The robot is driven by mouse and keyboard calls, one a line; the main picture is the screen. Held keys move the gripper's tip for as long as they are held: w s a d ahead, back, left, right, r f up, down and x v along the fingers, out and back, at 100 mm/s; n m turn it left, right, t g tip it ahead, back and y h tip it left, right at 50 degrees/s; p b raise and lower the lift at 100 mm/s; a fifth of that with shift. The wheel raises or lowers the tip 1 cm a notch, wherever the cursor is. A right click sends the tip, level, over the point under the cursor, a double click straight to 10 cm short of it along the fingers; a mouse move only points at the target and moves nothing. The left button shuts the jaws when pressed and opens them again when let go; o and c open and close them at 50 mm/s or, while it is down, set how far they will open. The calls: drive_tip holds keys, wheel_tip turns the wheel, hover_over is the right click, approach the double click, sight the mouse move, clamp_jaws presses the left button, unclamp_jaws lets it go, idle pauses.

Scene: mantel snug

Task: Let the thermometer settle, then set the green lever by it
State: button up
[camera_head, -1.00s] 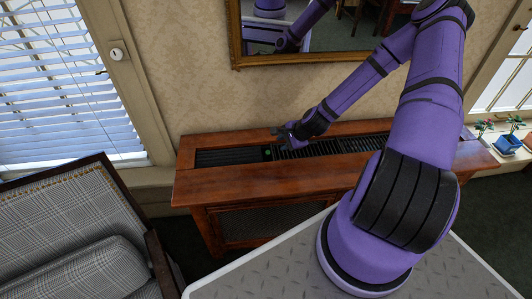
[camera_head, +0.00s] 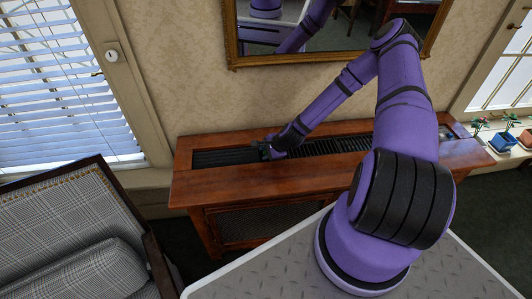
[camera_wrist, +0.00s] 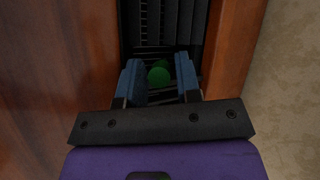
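The green lever (camera_wrist: 158,75) shows in the wrist view as a round green knob over the dark slats of the radiator cover. My gripper (camera_wrist: 159,68) is open, with one blue finger on each side of the knob. A gap shows on the right of the knob; I cannot tell whether the left finger touches it. In the head view my gripper (camera_head: 268,150) is low at the cover's top grille and hides the lever. A round white dial (camera_head: 112,56), perhaps the thermometer, hangs on the window frame at upper left; its reading is too small to make out.
The wooden radiator cover (camera_head: 230,184) stands against the wall below a gilt-framed mirror (camera_head: 233,40). A checked armchair (camera_head: 75,215) is at left. Small potted plants (camera_head: 503,141) stand on the sill at right. Wooden rails flank the slot closely in the wrist view.

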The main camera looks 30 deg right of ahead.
clamp_jaws()
drive_tip(key=shift+w, duration=0.1)
drive_tip(key=g, duration=0.1)
drive_tip(key=w+g, duration=0.1)
drive_tip(key=shift+w+d+r+m+g+y, duration=0.15)
drive_tip(key=shift+d+r+m+g+y, duration=0.15)
drive_tip(key=shift+r+y, duration=0.1)
drive_tip(key=shift+w+d+m+g+y, duration=0.25)
drive_tip(key=shift+w+m+g+y, duration=0.15)
drive_tip(key=shift+w+g, duration=0.55)
drive_tip(key=shift+w+d+f+m+g+y, duration=0.1)
drive_tip(key=shift+w+d+m+g+y, duration=0.2)
drive_tip(key=shift+g, duration=0.4)
drive_tip(key=shift+w+d+f+m+g+y, duration=0.1)
drive_tip(key=shift+w+g+y, duration=0.15)
drive_tip(key=shift+g+y, duration=0.35)
drive_tip(key=shift+w+d+f+m+g+y, duration=0.1)
drive_tip(key=shift+w+d+m+g+y, duration=0.15)
drive_tip(key=shift+g, duration=0.6)
drive_tip(key=shift+a, duration=0.1)
